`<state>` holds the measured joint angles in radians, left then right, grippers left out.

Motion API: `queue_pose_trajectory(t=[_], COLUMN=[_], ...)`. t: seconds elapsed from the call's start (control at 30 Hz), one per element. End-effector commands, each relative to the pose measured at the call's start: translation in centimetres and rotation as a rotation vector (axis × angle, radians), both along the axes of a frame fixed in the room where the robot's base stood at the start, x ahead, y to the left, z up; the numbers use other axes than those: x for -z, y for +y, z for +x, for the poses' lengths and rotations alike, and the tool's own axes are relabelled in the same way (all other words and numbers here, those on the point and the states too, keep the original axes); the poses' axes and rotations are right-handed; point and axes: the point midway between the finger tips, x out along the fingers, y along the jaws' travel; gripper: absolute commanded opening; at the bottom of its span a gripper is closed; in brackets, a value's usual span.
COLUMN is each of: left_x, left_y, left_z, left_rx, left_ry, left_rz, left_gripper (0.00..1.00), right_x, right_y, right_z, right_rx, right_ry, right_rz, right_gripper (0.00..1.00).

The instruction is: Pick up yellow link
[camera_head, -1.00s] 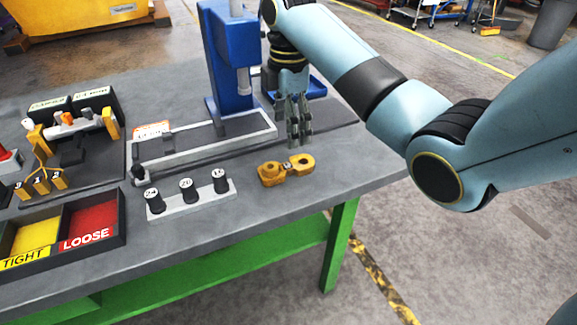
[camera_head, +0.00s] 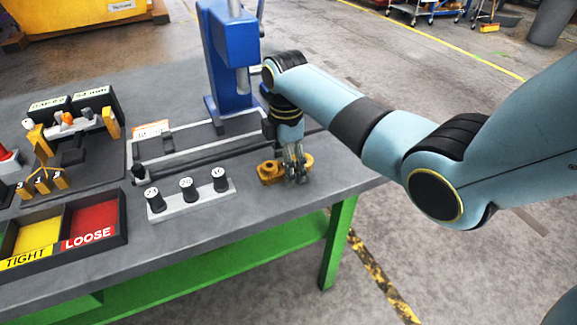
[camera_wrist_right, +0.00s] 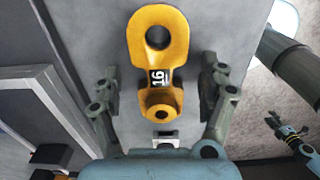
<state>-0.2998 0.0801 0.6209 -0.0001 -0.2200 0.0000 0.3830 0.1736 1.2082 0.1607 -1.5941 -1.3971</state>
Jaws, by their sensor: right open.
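The yellow link (camera_head: 268,172) lies flat on the grey bench top, near its right front part. In the right wrist view the link (camera_wrist_right: 160,68) shows a large ring, a label reading 16 and a smaller ring end. My right gripper (camera_head: 296,175) is over the link and hides part of it in the head view. In the right wrist view my right gripper (camera_wrist_right: 161,95) is open, with one finger on each side of the link and a gap on both sides. My left gripper does not show in the head view.
A white rack with several black numbered plugs (camera_head: 187,188) stands left of the link. A blue press (camera_head: 228,60) stands behind. A black tray with yellow TIGHT and red LOOSE (camera_head: 95,222) compartments is at front left. The bench edge lies close on the right.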

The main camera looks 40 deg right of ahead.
Motion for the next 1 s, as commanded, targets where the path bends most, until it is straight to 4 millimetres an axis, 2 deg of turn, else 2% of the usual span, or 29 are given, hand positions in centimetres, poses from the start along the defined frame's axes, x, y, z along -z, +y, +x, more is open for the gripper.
queue_pose_trajectory(t=[0.07,0.6,1.0], left_x=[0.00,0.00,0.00], left_y=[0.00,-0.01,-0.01], left_z=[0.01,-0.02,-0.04], left_rx=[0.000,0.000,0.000], left_ry=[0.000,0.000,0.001], left_rz=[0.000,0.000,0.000], left_gripper=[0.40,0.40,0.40], right_x=[-0.02,-0.07,-0.24], right_y=[0.00,-0.03,-0.04], right_z=[0.00,0.02,0.11], right_rx=[0.000,0.000,0.000], right_ry=[0.000,-0.001,-0.003], right_rz=[0.000,0.000,-0.001], right_gripper=[0.69,0.00,0.00])
